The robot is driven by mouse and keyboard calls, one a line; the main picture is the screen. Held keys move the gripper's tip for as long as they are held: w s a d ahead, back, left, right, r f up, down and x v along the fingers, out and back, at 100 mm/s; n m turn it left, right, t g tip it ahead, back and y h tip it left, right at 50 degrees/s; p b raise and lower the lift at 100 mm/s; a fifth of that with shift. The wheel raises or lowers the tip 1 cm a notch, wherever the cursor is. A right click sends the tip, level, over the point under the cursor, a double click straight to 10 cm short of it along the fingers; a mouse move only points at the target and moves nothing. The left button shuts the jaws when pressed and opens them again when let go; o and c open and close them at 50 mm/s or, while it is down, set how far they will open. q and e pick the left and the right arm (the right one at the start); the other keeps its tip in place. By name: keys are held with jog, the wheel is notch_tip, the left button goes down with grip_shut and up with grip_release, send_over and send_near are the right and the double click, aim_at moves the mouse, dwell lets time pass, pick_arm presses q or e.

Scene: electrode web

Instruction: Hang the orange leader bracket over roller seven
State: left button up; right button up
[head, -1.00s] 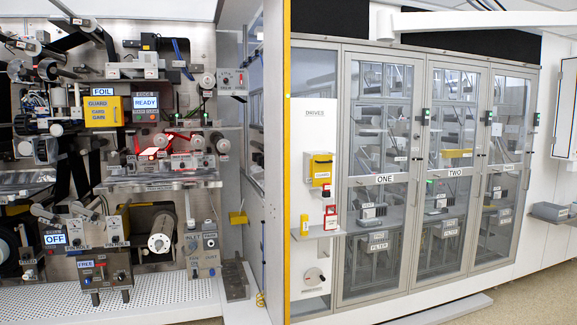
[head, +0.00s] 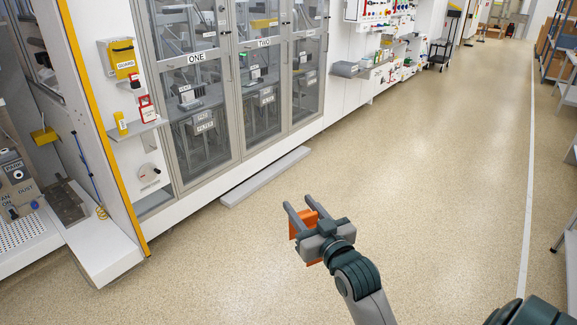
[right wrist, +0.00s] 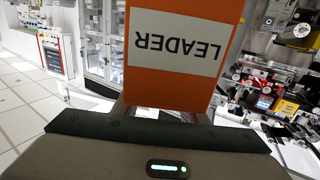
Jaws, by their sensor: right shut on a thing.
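My right gripper (head: 303,210) is shut on the orange leader bracket (head: 299,224) and holds it in the air above the open floor. The right wrist view shows the bracket (right wrist: 185,85) close up, with a white label reading LEADER upside down. In the head view my gripper partly covers the bracket. Roller seven cannot be made out; the machine with rollers shows at the right of the right wrist view (right wrist: 285,85). My left gripper is not in view.
A machine wall with glass doors marked ONE (head: 196,58) and TWO stands ahead. A yellow-edged panel (head: 92,125) divides it from the machine bay at left. A low grey step (head: 265,176) lies on the floor. The floor (head: 430,160) to the right is clear.

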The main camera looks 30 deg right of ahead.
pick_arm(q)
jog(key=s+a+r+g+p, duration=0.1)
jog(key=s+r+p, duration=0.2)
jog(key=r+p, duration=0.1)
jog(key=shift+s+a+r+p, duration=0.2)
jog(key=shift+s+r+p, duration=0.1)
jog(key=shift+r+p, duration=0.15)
pick_arm(e)
jog(key=s+a+r+n+y, duration=0.1)
jog(key=a+r, duration=0.2)
jog(key=a, duration=0.6)
jog(key=a+r+y, duration=0.1)
jog(key=a+r, duration=0.2)
jog(key=a, duration=0.6)
jog(key=shift+s+a+r+n+y, duration=0.25)
jog(key=shift+s+a+n+y, duration=0.1)
jog(key=shift+s+n+y, duration=0.05)
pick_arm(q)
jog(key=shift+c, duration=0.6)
